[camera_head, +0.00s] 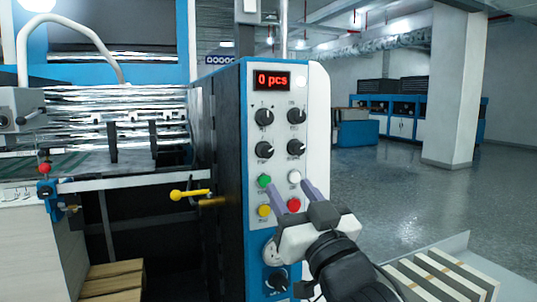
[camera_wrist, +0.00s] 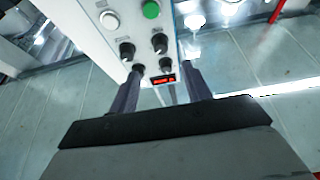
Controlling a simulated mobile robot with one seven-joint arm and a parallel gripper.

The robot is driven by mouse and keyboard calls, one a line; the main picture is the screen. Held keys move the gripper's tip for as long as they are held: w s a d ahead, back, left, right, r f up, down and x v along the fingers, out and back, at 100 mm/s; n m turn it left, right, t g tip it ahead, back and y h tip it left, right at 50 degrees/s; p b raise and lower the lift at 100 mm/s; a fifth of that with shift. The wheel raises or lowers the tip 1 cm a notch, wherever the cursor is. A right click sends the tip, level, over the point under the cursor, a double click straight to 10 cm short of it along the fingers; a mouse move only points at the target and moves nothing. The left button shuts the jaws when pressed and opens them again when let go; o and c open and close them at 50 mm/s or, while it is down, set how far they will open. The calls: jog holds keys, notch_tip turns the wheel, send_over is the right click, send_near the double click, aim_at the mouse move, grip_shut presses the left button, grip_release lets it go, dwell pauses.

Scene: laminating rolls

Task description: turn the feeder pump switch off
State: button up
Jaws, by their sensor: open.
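The control panel (camera_head: 313,130) has a white face on a blue cabinet. It carries a red display (camera_head: 272,80) reading "0 pcs", several black knobs (camera_head: 264,117), and green (camera_head: 264,181), white (camera_head: 294,177), yellow (camera_head: 264,210) and red (camera_head: 294,205) buttons. Below are a round grey fitting (camera_head: 270,250) and a dark rotary knob (camera_head: 277,280), partly behind my gripper. The labels are too small to read, so I cannot tell which control is the feeder pump switch. My gripper (camera_head: 288,192) is open and empty in front of the button rows. The wrist view shows the panel upside down beyond the fingers (camera_wrist: 162,74).
A slatted pallet (camera_head: 440,278) lies at the lower right. A pillar (camera_head: 455,85) stands behind, and the grey floor (camera_head: 400,200) right of the panel is open.

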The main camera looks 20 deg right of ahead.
aim_at(268, 155)
jog(key=p+x, duration=0.3)
jog(key=x, duration=0.6)
jog(key=shift+w+r, duration=0.2)
jog(key=shift+w, duration=0.45)
jog(key=c, duration=1)
